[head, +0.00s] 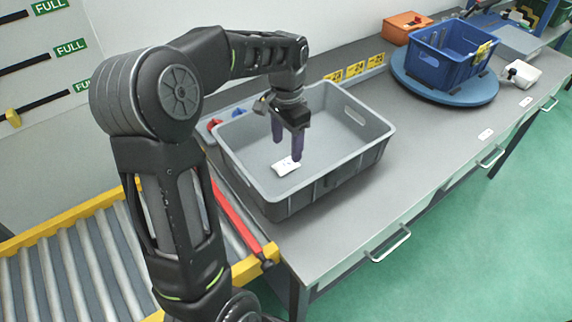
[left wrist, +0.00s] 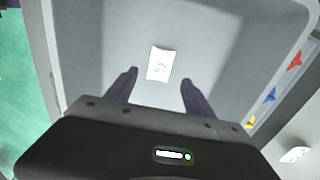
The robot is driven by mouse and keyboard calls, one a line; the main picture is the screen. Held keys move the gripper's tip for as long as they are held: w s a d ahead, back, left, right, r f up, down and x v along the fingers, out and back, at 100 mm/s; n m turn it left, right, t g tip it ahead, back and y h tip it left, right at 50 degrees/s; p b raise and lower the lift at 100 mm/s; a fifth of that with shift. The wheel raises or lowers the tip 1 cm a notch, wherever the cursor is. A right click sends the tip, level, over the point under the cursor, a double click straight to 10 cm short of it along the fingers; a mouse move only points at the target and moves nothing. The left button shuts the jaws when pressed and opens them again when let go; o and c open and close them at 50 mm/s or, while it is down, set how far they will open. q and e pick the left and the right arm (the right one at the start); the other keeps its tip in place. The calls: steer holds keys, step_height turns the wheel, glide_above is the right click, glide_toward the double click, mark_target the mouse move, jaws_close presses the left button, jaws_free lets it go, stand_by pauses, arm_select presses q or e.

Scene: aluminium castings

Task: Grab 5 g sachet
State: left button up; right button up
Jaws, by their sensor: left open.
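A small white sachet (head: 285,166) lies flat on the floor of the grey crate (head: 352,176). In the left wrist view the sachet (left wrist: 161,64) lies ahead of the fingertips, roughly midway between them, with faint dark print on it. My left gripper (head: 285,149) reaches down into the crate above the sachet. Its two dark purple fingers stand apart with nothing between them, as the left wrist view (left wrist: 158,78) also shows. I cannot tell the exact height of the fingertips over the sachet. My right gripper is not in view.
The grey crate's walls surround the gripper. It stands on a grey workbench (head: 350,240). A blue crate (head: 440,58) sits on a round blue turntable (head: 420,88) at the back right. An orange box (head: 405,27) stands behind. A roller conveyor (head: 90,265) is at the lower left.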

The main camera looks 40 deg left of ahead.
mark_target(286, 163)
arm_select(q)
steer(key=shift+f, duration=0.35)
steer(key=shift+f, duration=0.1)
step_height(286, 163, down, 5)
steer(key=shift+s+p, duration=0.15)
steer(key=shift+p, duration=0.45)
jaws_close()
stand_by(0.6)
step_height(286, 163, up, 10)
steer(key=b, duration=0.1)
stand_by(0.6)
stand_by(0.4)
